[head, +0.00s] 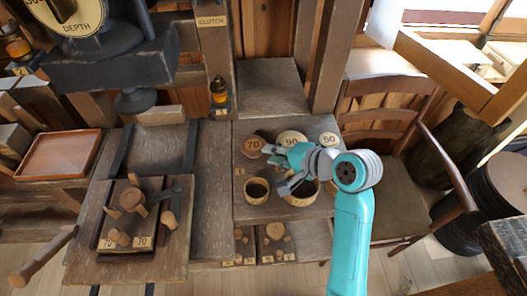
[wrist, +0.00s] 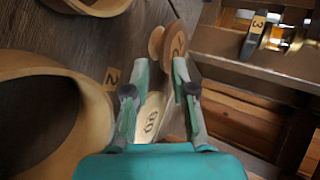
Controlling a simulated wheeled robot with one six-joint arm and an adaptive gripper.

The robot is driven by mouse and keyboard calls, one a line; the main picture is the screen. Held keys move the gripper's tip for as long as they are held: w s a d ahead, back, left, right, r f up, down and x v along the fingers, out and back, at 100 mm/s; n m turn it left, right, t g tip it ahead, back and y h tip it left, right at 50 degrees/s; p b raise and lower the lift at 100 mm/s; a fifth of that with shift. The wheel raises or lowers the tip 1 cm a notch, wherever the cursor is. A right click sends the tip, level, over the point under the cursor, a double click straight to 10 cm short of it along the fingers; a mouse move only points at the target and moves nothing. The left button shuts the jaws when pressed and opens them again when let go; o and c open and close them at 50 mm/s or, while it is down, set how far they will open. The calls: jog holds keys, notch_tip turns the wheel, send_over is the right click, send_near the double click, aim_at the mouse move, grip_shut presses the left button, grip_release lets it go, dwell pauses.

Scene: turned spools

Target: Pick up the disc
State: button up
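Several round wooden pieces with number faces stand at the back of the grey table. The brown one marked 70 (head: 254,146) is at the left, the pale one marked 90 (head: 291,139) in the middle, and the pale one marked 50 (head: 329,139) at the right. I cannot tell which is the disc. My gripper (head: 272,166) reaches left, just in front of the 70 and 90 pieces. In the wrist view my gripper (wrist: 161,64) has its fingers apart. A brown spool-like piece (wrist: 176,40) shows at the fingertips, and the pale 90 piece (wrist: 153,113) shows between the fingers. Contact is unclear.
Two round open wooden containers, the left one (head: 257,190) and one partly hidden by my gripper (head: 300,201), stand in front. A dark board with wooden spools (head: 104,238) lies at left. A lantern (head: 220,98) stands behind, and a chair (head: 398,200) at right.

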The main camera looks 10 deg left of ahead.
jog(key=shift+x, duration=1.35)
grip_shut()
jog(key=shift+r, duration=1.3)
jog(key=d+f+v, duration=0.1)
jog(key=f+v, duration=0.1)
jog(key=v, duration=1.2)
jog(key=shift+s+d+f, duration=0.2)
jog(key=shift+s+d, duration=0.25)
jog(key=shift+s, duration=0.1)
